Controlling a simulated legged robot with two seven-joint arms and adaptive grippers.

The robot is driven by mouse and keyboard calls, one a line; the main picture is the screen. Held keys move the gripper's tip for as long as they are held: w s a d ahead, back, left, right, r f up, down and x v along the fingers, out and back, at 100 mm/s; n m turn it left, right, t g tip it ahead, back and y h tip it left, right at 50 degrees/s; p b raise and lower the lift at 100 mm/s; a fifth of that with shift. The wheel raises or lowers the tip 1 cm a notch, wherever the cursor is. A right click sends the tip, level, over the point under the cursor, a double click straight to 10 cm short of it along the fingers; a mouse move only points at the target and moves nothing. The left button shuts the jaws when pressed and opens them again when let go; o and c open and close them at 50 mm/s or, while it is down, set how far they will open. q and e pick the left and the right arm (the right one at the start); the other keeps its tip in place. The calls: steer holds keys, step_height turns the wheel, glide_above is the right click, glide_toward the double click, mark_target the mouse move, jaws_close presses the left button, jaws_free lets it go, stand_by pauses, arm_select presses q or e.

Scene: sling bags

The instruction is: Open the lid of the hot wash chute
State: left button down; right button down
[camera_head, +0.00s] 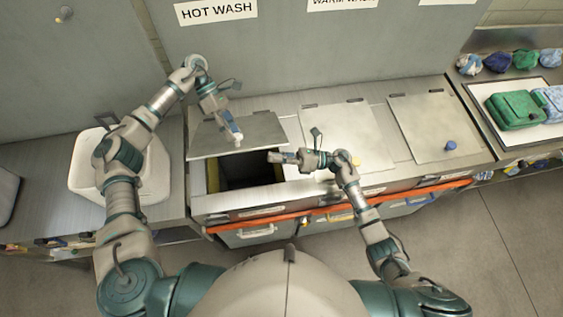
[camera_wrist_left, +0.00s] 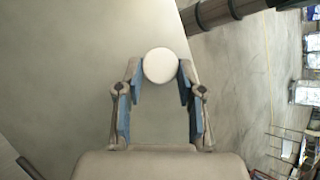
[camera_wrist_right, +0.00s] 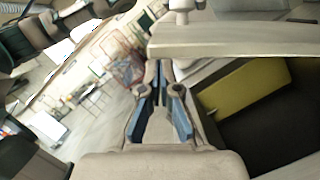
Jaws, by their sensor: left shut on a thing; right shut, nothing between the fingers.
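The hot wash lid (camera_head: 262,130), a grey panel under the HOT WASH sign (camera_head: 216,11), is raised at its front edge and tilted. The dark chute opening (camera_head: 245,175) shows below it. My left gripper (camera_head: 238,139) is shut on the lid's round white knob (camera_wrist_left: 160,65), which sits between its fingertips in the left wrist view. My right gripper (camera_head: 272,157) is shut and empty at the right side of the opening, just below the raised lid. In the right wrist view the lid's edge (camera_wrist_right: 225,38) spans above its fingers; contact cannot be told.
An orange rail (camera_head: 300,214) runs along the counter front. A white bin (camera_head: 85,178) stands left. A green bag (camera_head: 515,109) lies on a tray at the far right.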

mark_target(279, 145)
arm_select(q)
steer(key=shift+d+r, duration=0.1)
steer(key=shift+d, duration=0.2)
arm_select(e)
steer(key=shift+w+a+r, duration=0.15)
steer(key=shift+w+r, duration=0.3)
steer(key=shift+r, duration=0.2)
steer(key=shift+r, duration=0.1)
arm_select(q)
steer(key=shift+d, duration=0.1)
arm_select(e)
steer(key=shift+w+r, duration=0.55)
steer(key=shift+r, duration=0.25)
steer(key=shift+w+r, duration=0.1)
steer(key=shift+r, duration=0.05)
arm_select(q)
steer(key=c, duration=0.7)
jaws_free()
steer(key=shift+f, duration=0.2)
steer(key=shift+c, duration=0.2)
steer(key=shift+d, duration=0.15)
arm_select(e)
steer(key=shift+w+d, duration=0.1)
steer(key=shift+d, duration=0.15)
arm_select(q)
steer(key=shift+w+d+r, duration=0.1)
steer(key=shift+d+r, duration=0.05)
arm_select(e)
steer(key=shift+d, duration=0.25)
